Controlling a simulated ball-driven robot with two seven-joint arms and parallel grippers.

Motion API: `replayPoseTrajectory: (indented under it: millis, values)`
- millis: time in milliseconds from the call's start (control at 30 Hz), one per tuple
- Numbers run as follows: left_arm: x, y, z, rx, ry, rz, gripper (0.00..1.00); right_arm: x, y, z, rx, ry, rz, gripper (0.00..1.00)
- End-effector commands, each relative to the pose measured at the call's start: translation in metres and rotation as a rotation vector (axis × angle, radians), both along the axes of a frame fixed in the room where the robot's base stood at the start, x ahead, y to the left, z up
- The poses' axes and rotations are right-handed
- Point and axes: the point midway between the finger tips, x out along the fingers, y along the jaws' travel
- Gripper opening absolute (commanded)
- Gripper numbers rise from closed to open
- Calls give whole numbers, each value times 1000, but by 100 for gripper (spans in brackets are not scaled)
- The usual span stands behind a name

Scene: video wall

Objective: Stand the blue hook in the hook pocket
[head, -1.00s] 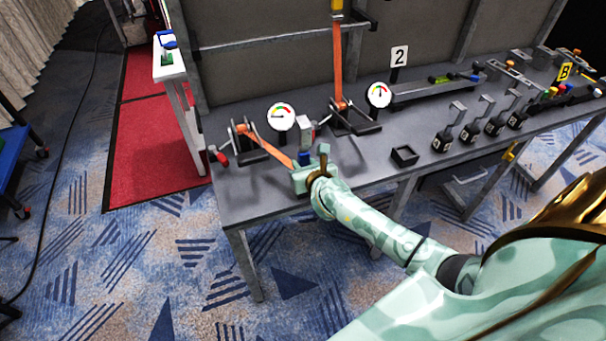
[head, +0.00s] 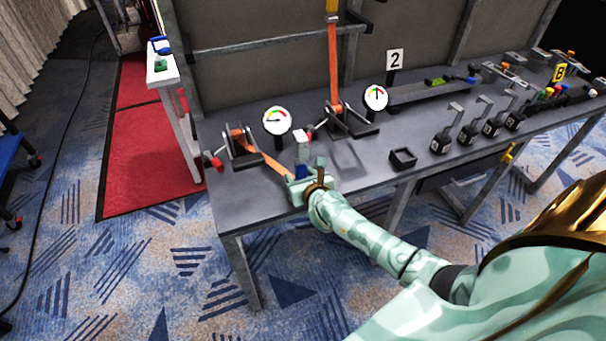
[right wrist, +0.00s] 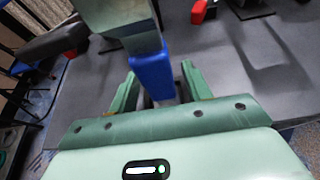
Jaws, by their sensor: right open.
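The blue hook's blue lower part (head: 301,171) shows just beyond my right gripper in the head view, with a pale grey upper part (head: 302,147) above it. In the right wrist view its blue block (right wrist: 153,72) is between the two green fingers of my right gripper (right wrist: 160,82). The fingers are open, with gaps beside the block. In the head view my right gripper (head: 310,184) is low over the near table edge and hides the hook's foot. A small black open-topped box (head: 402,158), perhaps the hook pocket, stands to the right. My left gripper is out of view.
A ratchet (head: 240,145) with an orange strap (head: 265,160) stands left of the hook; the strap runs towards my gripper. Another ratchet (head: 350,118) and two gauges stand behind. Several black numbered blocks (head: 440,144) stand to the right. Table (head: 250,205) is bare at front left.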

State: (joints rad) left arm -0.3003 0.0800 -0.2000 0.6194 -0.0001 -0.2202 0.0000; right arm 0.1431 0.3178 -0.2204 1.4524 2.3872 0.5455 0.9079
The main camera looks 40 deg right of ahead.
Motion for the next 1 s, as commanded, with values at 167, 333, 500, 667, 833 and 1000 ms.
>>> replayPoseTrajectory:
  millis: [167, 333, 500, 667, 833, 1000]
  values:
    - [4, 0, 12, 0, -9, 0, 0, -19, 5, 13, 1, -1, 2, 49]
    - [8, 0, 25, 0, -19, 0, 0, -56, 14, 30, 1, -1, 1, 49]
    - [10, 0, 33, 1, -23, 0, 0, -88, 21, 42, 1, 0, 1, 49]
    - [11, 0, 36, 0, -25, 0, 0, -104, 25, 48, 0, -1, 0, 49]
    - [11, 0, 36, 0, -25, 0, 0, -108, 26, 49, 0, -1, 0, 49]
    - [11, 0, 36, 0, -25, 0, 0, -109, 24, 44, -42, 7, 11, 49]
